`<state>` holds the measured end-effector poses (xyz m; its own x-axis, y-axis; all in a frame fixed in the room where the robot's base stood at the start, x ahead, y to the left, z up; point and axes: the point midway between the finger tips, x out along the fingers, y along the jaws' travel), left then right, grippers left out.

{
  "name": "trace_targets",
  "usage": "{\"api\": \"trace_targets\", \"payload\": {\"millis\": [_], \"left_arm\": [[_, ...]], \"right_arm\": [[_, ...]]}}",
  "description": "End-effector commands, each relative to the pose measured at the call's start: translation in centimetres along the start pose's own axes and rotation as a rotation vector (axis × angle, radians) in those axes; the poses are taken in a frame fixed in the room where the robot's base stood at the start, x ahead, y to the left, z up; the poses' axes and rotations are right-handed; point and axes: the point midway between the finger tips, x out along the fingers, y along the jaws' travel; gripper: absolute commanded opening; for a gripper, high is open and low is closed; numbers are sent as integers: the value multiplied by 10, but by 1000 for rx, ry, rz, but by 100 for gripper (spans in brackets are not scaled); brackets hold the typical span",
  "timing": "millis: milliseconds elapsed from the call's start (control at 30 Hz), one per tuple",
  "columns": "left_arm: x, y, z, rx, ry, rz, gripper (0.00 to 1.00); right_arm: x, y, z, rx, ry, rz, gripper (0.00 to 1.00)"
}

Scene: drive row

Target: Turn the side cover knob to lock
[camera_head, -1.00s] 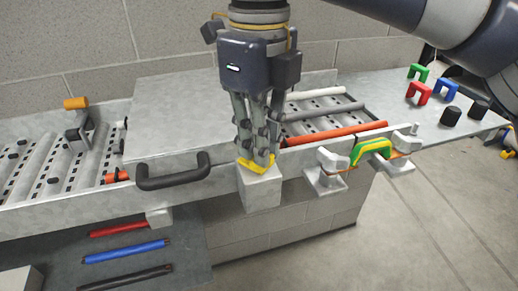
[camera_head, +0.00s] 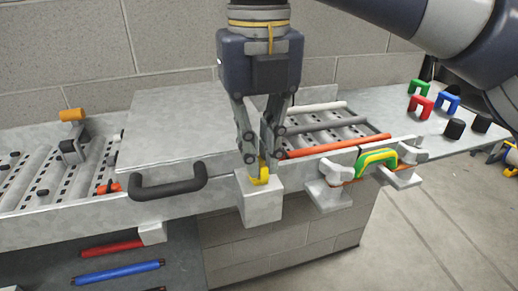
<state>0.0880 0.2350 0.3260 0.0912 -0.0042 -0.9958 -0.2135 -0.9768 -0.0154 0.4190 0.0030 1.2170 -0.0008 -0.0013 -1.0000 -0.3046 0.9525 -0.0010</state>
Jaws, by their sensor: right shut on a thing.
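The yellow side cover knob (camera_head: 261,174) sits on top of a light grey block (camera_head: 260,205) on the front rail. My right gripper (camera_head: 257,163) comes down from above and is shut on the knob; its fingers hide part of it. The grey side cover (camera_head: 180,125) is a flat plate over the rollers to the left of the gripper. A black handle (camera_head: 168,185) is on its front edge. My left gripper is not in view.
A green and yellow clamp-like piece (camera_head: 376,161) sits between metal brackets at the right of the rail. Rollers, one orange (camera_head: 335,146), lie behind it. Small red, green and blue brackets and black cylinders stand on the far right plate. Coloured bars lie on a lower shelf.

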Motion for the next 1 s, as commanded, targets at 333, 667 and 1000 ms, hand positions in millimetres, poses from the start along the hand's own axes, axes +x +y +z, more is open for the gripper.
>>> {"api": "trace_targets", "payload": {"millis": [333,667,1000], "left_arm": [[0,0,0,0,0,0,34],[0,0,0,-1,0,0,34],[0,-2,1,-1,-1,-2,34]], "right_arm": [[-2,0,1,16,-5,2,0],[-1,0,1,14,-3,2,31],[-12,0,1,12,-4,3,31]]}}
